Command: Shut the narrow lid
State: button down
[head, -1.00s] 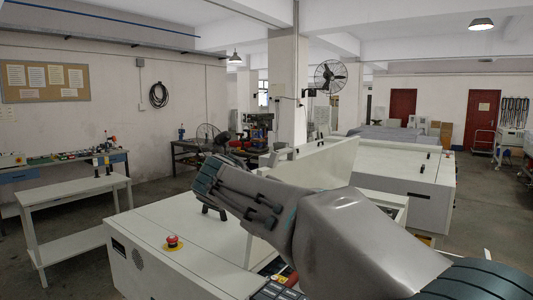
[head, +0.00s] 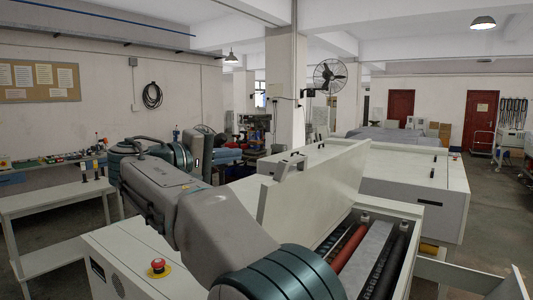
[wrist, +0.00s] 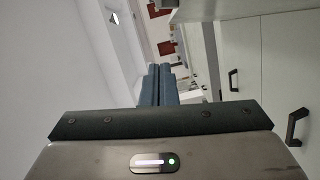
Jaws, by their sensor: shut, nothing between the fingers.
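The narrow lid (head: 318,190) is a pale panel standing raised and tilted over the machine's open bay. The bay (head: 375,245) shows a red roller, dark rollers and a grey plate. My gripper is behind my arm's bulk at centre left in the head view, left of the raised lid and apart from it. In the wrist view my gripper's fingers (wrist: 158,84) are together and hold nothing. Pale panels with dark handles (wrist: 297,125) lie to the right of the fingers there; I cannot tell which panel is the lid.
A red stop button (head: 157,267) sits on the machine's front left top. A pale table (head: 50,205) stands at left, with a workbench behind. Open floor lies between table and machine.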

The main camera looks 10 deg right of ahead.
jog(key=w+d+p, duration=0.2)
jog(key=d, duration=0.9)
jog(key=shift+d+f+p, duration=0.15)
jog(key=shift+f+p, duration=0.2)
jog(key=shift+f, duration=0.1)
